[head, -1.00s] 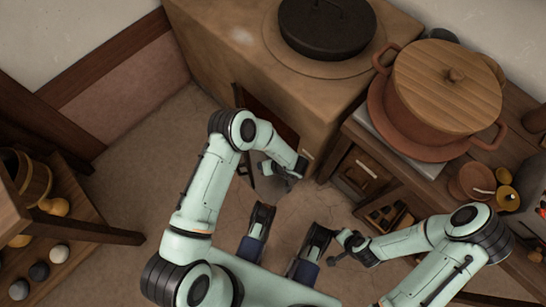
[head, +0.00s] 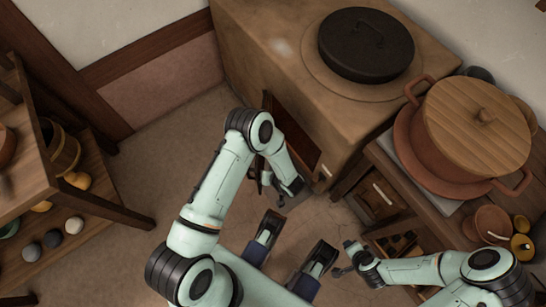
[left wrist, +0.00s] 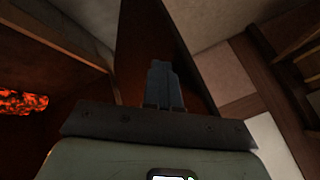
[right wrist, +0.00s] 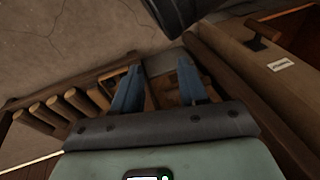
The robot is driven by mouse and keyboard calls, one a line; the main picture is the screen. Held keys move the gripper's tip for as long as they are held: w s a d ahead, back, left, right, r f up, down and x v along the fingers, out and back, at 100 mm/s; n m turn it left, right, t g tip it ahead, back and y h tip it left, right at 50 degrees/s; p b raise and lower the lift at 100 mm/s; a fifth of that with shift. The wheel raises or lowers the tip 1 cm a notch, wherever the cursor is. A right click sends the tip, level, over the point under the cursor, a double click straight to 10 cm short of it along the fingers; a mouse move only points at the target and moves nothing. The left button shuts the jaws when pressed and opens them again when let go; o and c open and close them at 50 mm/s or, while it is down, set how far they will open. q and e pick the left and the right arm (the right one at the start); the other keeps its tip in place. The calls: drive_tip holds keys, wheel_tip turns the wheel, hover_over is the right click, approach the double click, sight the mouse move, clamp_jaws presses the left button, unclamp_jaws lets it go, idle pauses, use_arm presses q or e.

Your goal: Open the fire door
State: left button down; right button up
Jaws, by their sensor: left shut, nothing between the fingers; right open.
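The clay stove (head: 270,50) stands at the back with its front opening (head: 300,138) showing. The fire door stands ajar; its dark panel (left wrist: 145,30) fills the middle of the left wrist view, with glowing embers (left wrist: 22,102) to the left of it. My left gripper (head: 288,188) is in front of the stove opening. Its closed, empty fingers (left wrist: 165,68) overlap the door panel in the left wrist view; I cannot tell if they touch it. The door's handle is not clear. My right gripper (head: 346,260) is open and empty, beside the right-hand bench.
A black lid (head: 366,42) sits on the stove. The bench at right carries a large wooden-lidded pot (head: 470,125) and small bowls (head: 490,222). A wooden shelf (head: 60,200) with several round stones is at left. The floor (head: 180,130) between is clear.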

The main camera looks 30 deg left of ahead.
use_arm(q)
drive_tip(key=s+a+m+t+p, duration=0.1)
drive_tip(key=s+a+m, duration=0.1)
drive_tip(key=a, duration=1)
drive_tip(key=s+a+m+t+h, duration=0.1)
drive_tip(key=s+a+m+t, duration=0.1)
drive_tip(key=a, duration=1.1)
drive_tip(key=shift+s+m+h+p, duration=0.35)
drive_tip(key=shift+s+m, duration=0.2)
drive_tip(key=shift+m, duration=0.25)
use_arm(e)
drive_tip(key=shift+g+y, duration=0.3)
drive_tip(key=shift+g, duration=0.2)
drive_tip(key=shift+s+a+r, duration=0.45)
drive_tip(key=shift+s+r, duration=0.2)
drive_tip(key=shift+s, duration=0.15)
drive_tip(key=shift+s+a+r, duration=0.45)
drive_tip(key=shift+s+r, duration=0.15)
drive_tip(key=shift+s, duration=0.2)
